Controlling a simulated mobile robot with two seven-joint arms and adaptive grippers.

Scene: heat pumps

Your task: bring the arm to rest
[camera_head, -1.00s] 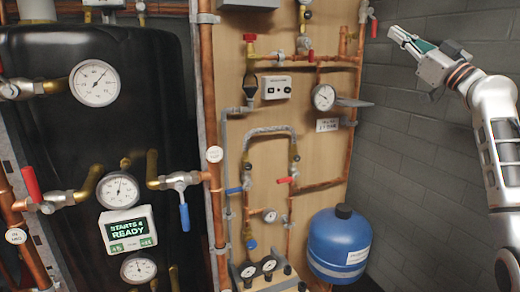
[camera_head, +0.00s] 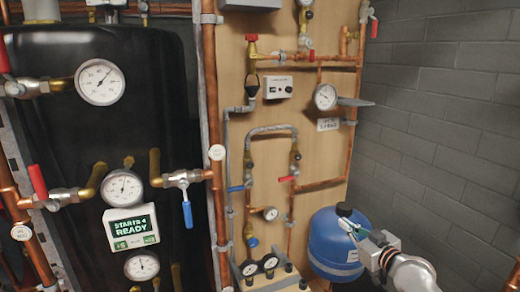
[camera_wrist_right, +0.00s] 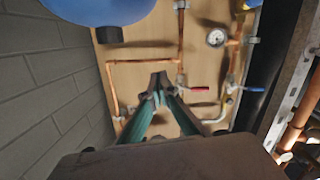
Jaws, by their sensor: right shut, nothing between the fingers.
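My right arm comes in from the lower right in the head view. My right gripper (camera_head: 348,222) is in front of the blue tank (camera_head: 328,250) and covers part of its right side. In the right wrist view the two green-sided fingers of the right gripper (camera_wrist_right: 158,90) meet at their tips, with nothing between them. Whether the gripper touches the tank cannot be told from the head view. My left gripper is not in view.
A wooden board (camera_head: 335,155) carries copper pipes, red- and blue-handled valves and gauges. A black tank (camera_head: 70,180) with gauges and a "READY" display (camera_head: 131,228) stands at the left. A grey block wall (camera_head: 440,120) is at the right, with free room in front of it.

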